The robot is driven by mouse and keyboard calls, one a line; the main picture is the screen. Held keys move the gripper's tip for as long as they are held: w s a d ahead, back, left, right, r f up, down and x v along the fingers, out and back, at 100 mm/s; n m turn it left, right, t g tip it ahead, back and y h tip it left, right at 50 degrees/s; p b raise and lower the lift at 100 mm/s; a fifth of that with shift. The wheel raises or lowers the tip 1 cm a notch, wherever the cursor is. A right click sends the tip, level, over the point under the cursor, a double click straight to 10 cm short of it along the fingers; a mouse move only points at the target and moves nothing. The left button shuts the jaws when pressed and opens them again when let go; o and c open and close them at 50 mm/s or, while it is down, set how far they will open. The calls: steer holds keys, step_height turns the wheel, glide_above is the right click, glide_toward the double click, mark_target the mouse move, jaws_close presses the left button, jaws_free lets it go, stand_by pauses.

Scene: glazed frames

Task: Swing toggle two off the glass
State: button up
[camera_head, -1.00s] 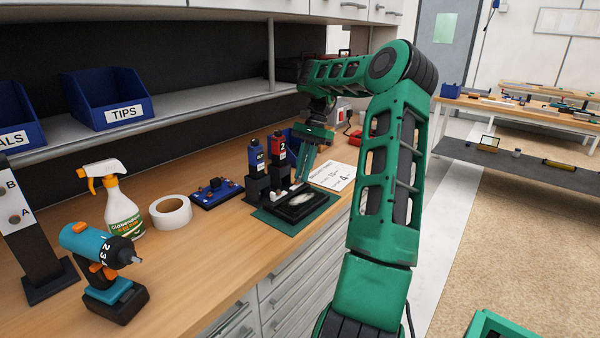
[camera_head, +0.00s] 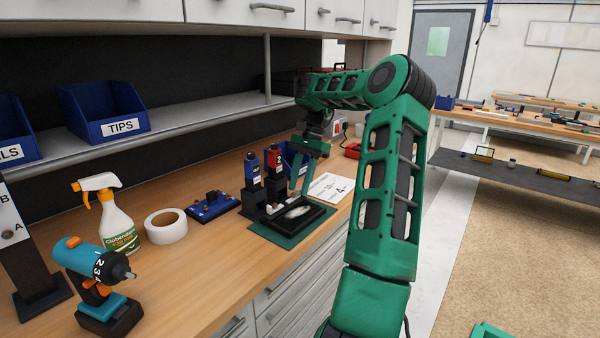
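Toggle two, with a red body marked 2 (camera_head: 274,160), stands upright on a black base at the back of a small dark frame. A blue toggle (camera_head: 252,168) stands to its left. The frame (camera_head: 318,218) lies on a green mat (camera_head: 284,240), with a pale glazed patch (camera_head: 298,212) inside it. Whether the toggle's foot touches the glass is too small to tell. My gripper (camera_head: 300,184) points down just right of the red toggle, above the frame's back edge. Its two fingers look apart, with nothing seen between them. Contact with the toggle cannot be made out.
A white card (camera_head: 331,187) lies right of the frame. A blue bin (camera_head: 290,154) stands behind. A blue device (camera_head: 212,207), tape roll (camera_head: 166,226), spray bottle (camera_head: 118,227) and drill (camera_head: 92,285) stand left. A shelf (camera_head: 190,126) runs above the bench.

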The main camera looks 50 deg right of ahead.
steer(key=v, duration=1)
steer(key=shift+r, duration=0.2)
steer(key=shift+w, duration=0.1)
stand_by(0.4)
steer(key=s+a+n+g+h, duration=0.2)
steer(key=s+a+n+h, duration=0.3)
steer(key=s+a, duration=0.8)
steer(key=s+a+f+n+t, duration=0.1)
steer(key=s+a+f+n, duration=0.2)
steer(key=s+a+f, duration=0.2)
steer(key=s+a+f+n+t, duration=0.1)
steer(key=s+a+f+n, duration=0.2)
steer(key=s+a, duration=0.6)
step_height(320, 180, down, 2)
steer(key=shift+s+a+f+y, duration=0.2)
steer(key=shift+a+y, duration=0.1)
steer(key=shift+a, duration=0.6)
